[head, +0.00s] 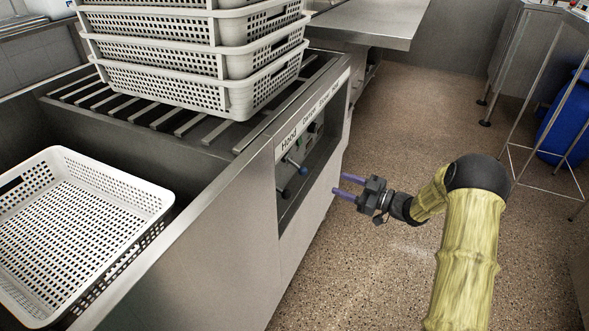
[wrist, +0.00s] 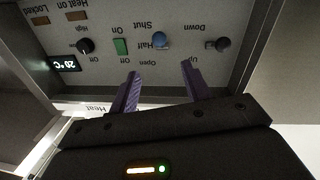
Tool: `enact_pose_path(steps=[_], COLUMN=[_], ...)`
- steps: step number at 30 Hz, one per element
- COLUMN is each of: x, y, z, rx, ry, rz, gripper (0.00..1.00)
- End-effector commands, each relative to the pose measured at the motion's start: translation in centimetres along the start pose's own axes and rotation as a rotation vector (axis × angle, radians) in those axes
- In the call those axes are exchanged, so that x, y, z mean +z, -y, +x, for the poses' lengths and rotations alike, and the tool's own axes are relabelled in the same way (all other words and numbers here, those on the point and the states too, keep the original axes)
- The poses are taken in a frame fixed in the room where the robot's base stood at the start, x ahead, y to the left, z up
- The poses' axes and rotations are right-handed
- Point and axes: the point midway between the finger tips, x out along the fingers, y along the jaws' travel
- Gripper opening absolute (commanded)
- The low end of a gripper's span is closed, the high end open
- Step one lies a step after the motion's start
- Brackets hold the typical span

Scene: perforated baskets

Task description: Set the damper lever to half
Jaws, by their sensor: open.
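The damper lever has a blue knob (wrist: 160,40) on the recessed panel, with Shut, Half and Open printed beside it, upside down in the wrist view. The knob shows between Shut and Half, nearly level with Half; its exact setting is hard to tell. In the head view the blue knob (head: 292,162) sits under the Hood and damper labels. My gripper (head: 345,185) is open and empty, apart from the panel, to its right in the head view. In the wrist view its two purple fingers (wrist: 160,72) point towards the panel, either side of the blue knob's line.
A black knob (wrist: 223,44) marked Up and Down, a green switch (wrist: 120,46) and a black dial (wrist: 86,45) share the panel. Stacked white baskets (head: 195,85) stand on the counter, and another basket (head: 150,196) is at left.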

Motion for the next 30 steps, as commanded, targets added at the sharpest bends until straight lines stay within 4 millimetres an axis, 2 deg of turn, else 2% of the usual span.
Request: enact_pose_path(steps=[5, 8, 30], x=[0.1, 0.2, 0.3], y=[0.1, 0.1, 0.1], z=[0.8, 1.9, 14.7], rx=[-0.002, -0.001, -0.001], ry=[0.0, 0.0, -0.001], rz=[-0.001, -0.001, -0.002], gripper=[0.48, 0.48, 0.48])
